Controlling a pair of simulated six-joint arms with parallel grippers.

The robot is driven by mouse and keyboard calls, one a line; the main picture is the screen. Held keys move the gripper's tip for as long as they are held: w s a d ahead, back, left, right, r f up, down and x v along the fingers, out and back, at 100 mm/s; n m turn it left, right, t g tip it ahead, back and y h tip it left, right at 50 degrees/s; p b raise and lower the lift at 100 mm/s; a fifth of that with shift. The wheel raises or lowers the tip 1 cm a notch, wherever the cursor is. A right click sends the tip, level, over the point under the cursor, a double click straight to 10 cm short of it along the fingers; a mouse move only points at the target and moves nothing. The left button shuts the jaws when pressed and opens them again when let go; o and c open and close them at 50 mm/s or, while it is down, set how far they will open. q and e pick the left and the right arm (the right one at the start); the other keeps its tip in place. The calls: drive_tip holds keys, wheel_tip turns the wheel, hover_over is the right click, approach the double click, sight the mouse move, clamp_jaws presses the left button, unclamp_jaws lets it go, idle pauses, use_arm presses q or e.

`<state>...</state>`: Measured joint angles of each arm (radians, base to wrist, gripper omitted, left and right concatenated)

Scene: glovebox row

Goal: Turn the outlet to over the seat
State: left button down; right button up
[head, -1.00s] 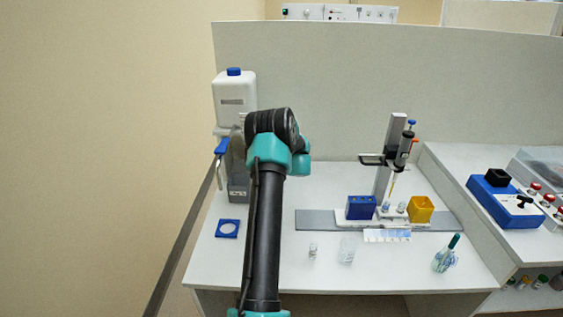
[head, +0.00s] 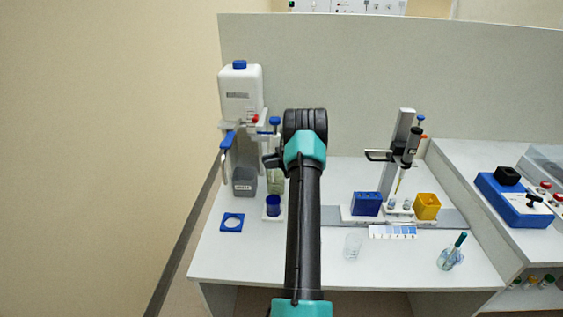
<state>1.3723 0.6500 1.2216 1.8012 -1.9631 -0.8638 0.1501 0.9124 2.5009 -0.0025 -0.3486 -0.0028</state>
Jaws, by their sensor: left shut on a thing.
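My left gripper (head: 274,160) is dark and reaches left from the wrist, in front of the dispenser stand beside the white bottle (head: 240,95). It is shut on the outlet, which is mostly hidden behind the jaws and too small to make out. A blue knob (head: 275,121) shows just above the gripper. Below the gripper, a dark blue cylinder (head: 273,203) stands on a small white base (head: 271,217), which looks like the seat. I cannot tell whether the outlet is exactly over it. My right gripper is not in view.
A grey labelled bin (head: 244,182) stands left of the cylinder. A blue ring plate (head: 232,222) lies in front. A beaker (head: 353,246), a flask (head: 450,256), a blue box (head: 366,203) and a yellow box (head: 427,206) stand to the right. My arm hides the bench middle.

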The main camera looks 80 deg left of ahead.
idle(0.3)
use_arm(q)
drive_tip(key=c, duration=1)
unclamp_jaws()
drive_tip(key=shift+w, duration=0.1)
